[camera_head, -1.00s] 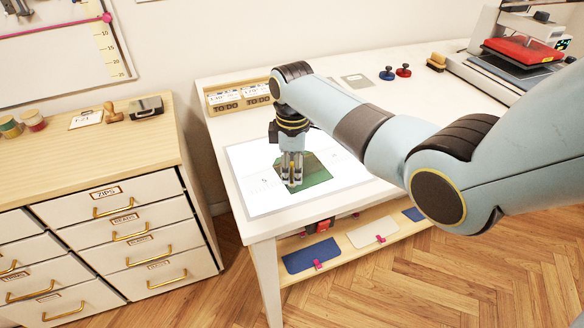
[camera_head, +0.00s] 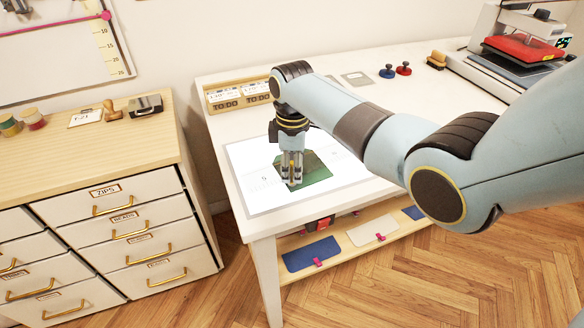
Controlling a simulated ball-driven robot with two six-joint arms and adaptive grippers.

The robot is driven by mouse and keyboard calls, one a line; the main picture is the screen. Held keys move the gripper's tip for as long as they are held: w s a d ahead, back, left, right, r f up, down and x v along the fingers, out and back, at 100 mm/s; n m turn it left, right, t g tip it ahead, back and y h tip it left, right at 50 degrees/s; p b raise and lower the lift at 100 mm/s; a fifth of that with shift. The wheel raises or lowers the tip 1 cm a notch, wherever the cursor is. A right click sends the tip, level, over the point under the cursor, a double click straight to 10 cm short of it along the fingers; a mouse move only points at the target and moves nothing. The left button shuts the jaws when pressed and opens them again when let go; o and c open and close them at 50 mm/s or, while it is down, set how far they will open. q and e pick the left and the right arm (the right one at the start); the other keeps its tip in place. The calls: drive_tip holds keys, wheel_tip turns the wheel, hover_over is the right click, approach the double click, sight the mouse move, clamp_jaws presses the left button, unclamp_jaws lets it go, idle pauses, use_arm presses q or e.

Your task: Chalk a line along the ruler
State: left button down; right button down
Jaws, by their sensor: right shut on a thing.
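A piece of green cloth (camera_head: 317,170) lies on the bright white panel (camera_head: 252,200) at the near left of the white table. My right gripper (camera_head: 292,181) points straight down over the left part of the green cloth. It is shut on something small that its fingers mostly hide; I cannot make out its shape. I cannot tell whether its tip touches the cloth. I cannot make out a ruler or a chalk line. My left gripper is not in view.
A wooden box marked TO DO (camera_head: 240,97) stands at the table's back left. Red (camera_head: 403,69) and blue (camera_head: 387,72) knobbed objects and a red-topped press (camera_head: 525,48) stand farther right. A drawer cabinet (camera_head: 120,215) is at left, with a gap before the table.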

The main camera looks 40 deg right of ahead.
drive_tip(key=shift+f, duration=0.2)
drive_tip(key=shift+s+d, duration=0.15)
drive_tip(key=shift+d, duration=0.6)
drive_tip(key=shift+d+p, duration=0.1)
drive_tip(key=shift+p, duration=0.2)
drive_tip(key=shift+s+d, duration=0.15)
drive_tip(key=shift+d, duration=0.45)
drive_tip(key=shift+d, duration=0.1)
